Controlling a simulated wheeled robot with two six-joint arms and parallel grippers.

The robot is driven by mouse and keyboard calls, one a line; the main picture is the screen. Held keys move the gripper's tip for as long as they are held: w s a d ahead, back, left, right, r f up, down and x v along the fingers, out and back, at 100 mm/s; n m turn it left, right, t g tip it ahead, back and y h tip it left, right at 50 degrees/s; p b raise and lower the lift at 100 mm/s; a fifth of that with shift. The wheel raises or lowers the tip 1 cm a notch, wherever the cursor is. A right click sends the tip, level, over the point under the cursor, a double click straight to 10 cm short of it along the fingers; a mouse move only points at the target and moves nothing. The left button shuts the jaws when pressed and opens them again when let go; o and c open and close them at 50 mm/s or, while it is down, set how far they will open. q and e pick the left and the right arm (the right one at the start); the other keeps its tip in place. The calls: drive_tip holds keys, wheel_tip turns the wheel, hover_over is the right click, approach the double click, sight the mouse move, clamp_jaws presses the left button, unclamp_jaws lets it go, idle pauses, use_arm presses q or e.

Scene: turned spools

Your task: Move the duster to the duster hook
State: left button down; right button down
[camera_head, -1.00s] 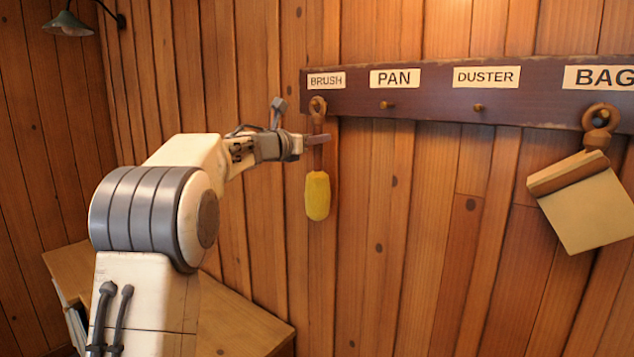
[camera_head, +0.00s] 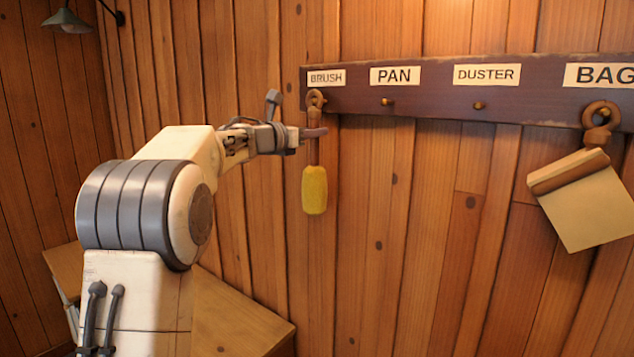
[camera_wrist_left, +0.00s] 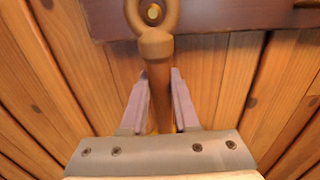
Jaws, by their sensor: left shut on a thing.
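The duster (camera_head: 314,190) has a yellow head, a brown handle and a ring at its top. It hangs upright below the BRUSH label (camera_head: 326,78). My left gripper (camera_head: 314,133) is shut on its handle, just below the ring. In the left wrist view the handle (camera_wrist_left: 157,85) stands between both fingers, and a brass peg end (camera_wrist_left: 153,13) shows inside the ring. I cannot tell whether the ring is still around the peg or in front of it. The duster hook (camera_head: 479,105), a small peg under the DUSTER label (camera_head: 487,75), is empty. My right gripper is not in view.
The dark hook rail (camera_head: 435,101) runs along the plank wall. The PAN peg (camera_head: 386,102) is empty. A cream flat pan-like thing (camera_head: 585,205) hangs by a wooden ring under the BAG label (camera_head: 604,75). The wall below the middle pegs is clear. A wooden top (camera_head: 235,320) stands lower left.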

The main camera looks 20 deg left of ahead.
use_arm(q)
drive_tip(key=b+v, duration=0.3)
drive_tip(key=v, duration=0.4)
drive_tip(key=shift+r, duration=0.3)
idle(1.3)
drive_tip(key=s+d+m+g+h, duration=0.2)
drive_tip(key=s+d+h, duration=0.15)
drive_tip(key=d, duration=0.75)
drive_tip(key=s+d+m+g+h, duration=0.2)
drive_tip(key=s+d, duration=0.3)
drive_tip(key=d, duration=0.6)
drive_tip(key=s+d+m+g+h, duration=0.15)
drive_tip(key=s+d, duration=0.25)
drive_tip(key=d, duration=0.7)
drive_tip(key=shift+m+h, duration=0.25)
drive_tip(key=shift+h, duration=0.05)
drive_tip(key=w+d, duration=0.1)
drive_tip(key=w, duration=0.2)
drive_tip(key=w+d+p, duration=0.1)
drive_tip(key=w, duration=0.2)
drive_tip(key=w+d+f+p, duration=0.1)
drive_tip(key=w, duration=0.2)
drive_tip(key=shift+w+f, duration=0.1)
drive_tip(key=shift+w, duration=0.05)
